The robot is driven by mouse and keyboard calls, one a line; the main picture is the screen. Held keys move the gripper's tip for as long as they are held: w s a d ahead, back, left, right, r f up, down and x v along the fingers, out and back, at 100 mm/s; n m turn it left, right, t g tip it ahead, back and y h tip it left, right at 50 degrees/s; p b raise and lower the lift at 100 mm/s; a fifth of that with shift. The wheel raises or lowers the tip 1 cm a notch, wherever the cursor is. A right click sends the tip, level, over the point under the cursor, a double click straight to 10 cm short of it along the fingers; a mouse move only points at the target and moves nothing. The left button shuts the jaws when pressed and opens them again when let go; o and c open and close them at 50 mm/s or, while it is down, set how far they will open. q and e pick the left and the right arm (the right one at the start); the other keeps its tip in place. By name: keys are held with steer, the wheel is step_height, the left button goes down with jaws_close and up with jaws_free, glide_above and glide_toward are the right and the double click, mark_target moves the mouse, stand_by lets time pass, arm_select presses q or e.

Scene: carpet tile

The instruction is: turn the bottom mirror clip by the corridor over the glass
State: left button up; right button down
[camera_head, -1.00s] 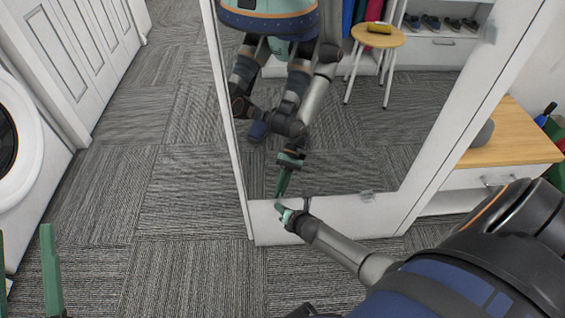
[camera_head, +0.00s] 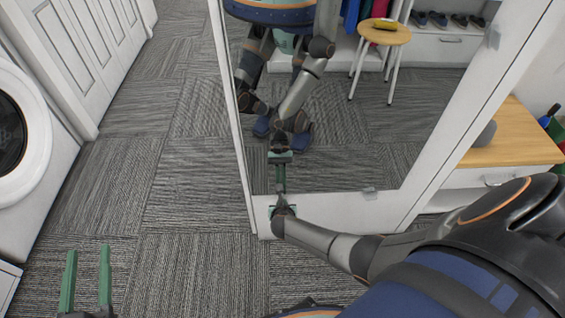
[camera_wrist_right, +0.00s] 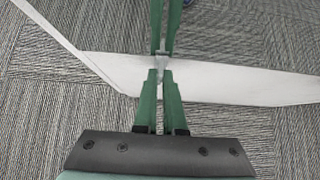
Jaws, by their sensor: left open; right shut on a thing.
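The mirror (camera_head: 340,160) stands in a white frame whose bottom rail (camera_head: 340,212) is near the floor. My right gripper (camera_head: 281,194) is at this rail's left end, on the corridor side. In the right wrist view my right gripper's fingers (camera_wrist_right: 160,74) are shut on a small greyish clip (camera_wrist_right: 162,66) at the edge between rail and glass. The fingers hide much of the clip, so I cannot tell how it is turned. The mirrored fingers meet it from the other side. My left gripper (camera_head: 88,249) is open and empty, over the carpet at bottom left.
Another clear clip (camera_head: 369,192) sits at the bottom right of the glass. A washing machine (camera_head: 25,150) stands at the left and a wood-topped cabinet (camera_head: 510,140) at the right. The carpet (camera_head: 160,180) between the washer and mirror is free. The stool and shoes are reflections.

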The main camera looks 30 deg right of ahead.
steer(key=shift+s, duration=0.1)
steer(key=c, duration=1)
jaws_free()
arm_select(q)
steer(key=shift+f, duration=0.1)
arm_select(e)
steer(key=shift+r, duration=0.1)
arm_select(q)
steer(key=s+f+n+g+y+p, duration=0.1)
steer(key=s+f+g+p, duration=0.3)
steer(key=f, duration=0.3)
steer(key=s+f+n+g+y+p, duration=0.1)
steer(key=s+f+g+p, duration=0.2)
steer(key=f, duration=0.3)
steer(key=shift+s+d+f+g+p, duration=0.35)
steer(key=shift+d+g+p, duration=0.1)
steer(key=shift+g+p, duration=0.3)
arm_select(e)
steer(key=v, duration=1.2)
steer(key=shift+s+a, duration=0.1)
